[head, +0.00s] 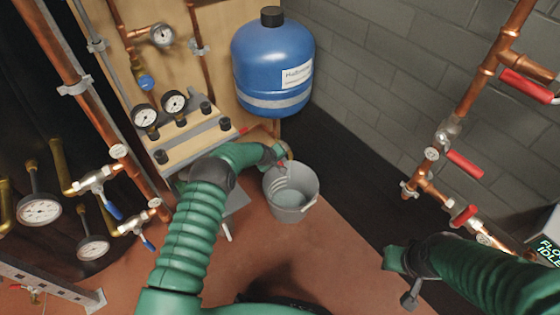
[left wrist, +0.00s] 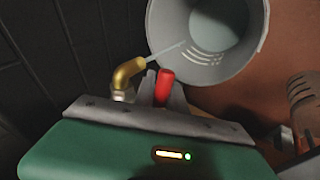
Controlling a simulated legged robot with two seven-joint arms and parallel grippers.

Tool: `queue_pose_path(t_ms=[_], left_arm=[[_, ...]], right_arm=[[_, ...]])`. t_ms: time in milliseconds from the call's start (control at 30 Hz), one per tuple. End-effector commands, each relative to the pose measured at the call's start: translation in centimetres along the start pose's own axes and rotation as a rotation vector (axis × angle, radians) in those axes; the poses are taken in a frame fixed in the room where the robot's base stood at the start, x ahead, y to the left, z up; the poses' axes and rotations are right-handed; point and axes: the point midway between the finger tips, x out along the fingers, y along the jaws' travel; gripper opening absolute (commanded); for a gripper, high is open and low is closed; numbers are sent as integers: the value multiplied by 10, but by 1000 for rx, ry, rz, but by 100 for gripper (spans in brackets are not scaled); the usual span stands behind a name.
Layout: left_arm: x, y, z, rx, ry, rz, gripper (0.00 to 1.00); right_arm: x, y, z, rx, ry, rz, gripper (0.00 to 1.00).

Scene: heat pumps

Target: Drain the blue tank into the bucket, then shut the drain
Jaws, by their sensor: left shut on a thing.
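The blue tank (head: 272,68) with a white label hangs against the wooden panel at the top centre of the head view. The grey bucket (head: 297,208) stands on the floor below it, with liquid inside. In the left wrist view, a brass spout (left wrist: 128,72) points at the bucket (left wrist: 186,64), and a thin pale stream runs from it into the bucket. My left gripper (left wrist: 163,92) is shut on the red drain handle (left wrist: 165,80) beside the spout. My right gripper (head: 402,272) is at the lower right, away from the tank; its jaws are unclear.
Copper pipes with red-handled valves (head: 465,163) run along the right, by the grey block wall (head: 385,75). Gauges (head: 145,116) and blue-handled valves (head: 112,208) stand at the left. Open reddish floor (head: 330,255) lies in front of the bucket.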

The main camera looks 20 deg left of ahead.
Motion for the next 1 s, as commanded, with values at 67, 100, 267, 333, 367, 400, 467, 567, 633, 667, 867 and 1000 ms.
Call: queue_pose_path(t_ms=[67,100,267,333,367,400,467,567,633,667,867,1000], left_arm=[[-1,1,-6,-2,14,3,0],[-1,1,-6,-2,14,3,17],[-1,1,-5,-1,11,2,37],[-1,1,-4,-1,9,2,37],[-1,1,-4,0,9,3,37],[-1,1,-3,0,8,3,37],[-1,1,-3,0,7,3,37],[-1,1,-2,7,14,2,37],[0,1,-2,23,37,2,37],[0,1,-2,33,52,3,37],[7,-4,-7,155,234,1,37],[13,-8,-12,267,397,1,37]], right_arm=[[0,0,0,0,0,0,26],[0,0,0,0,0,0,26],[0,0,0,0,0,0,26],[0,0,0,0,0,0,26],[0,0,0,0,0,0,26],[0,0,0,0,0,0,26],[0,0,0,0,0,0,26],[-1,0,0,0,0,0,26],[-2,0,0,0,0,0,26],[-2,0,-1,0,0,0,26],[-4,0,-1,0,0,0,26],[5,0,1,0,0,0,26]])
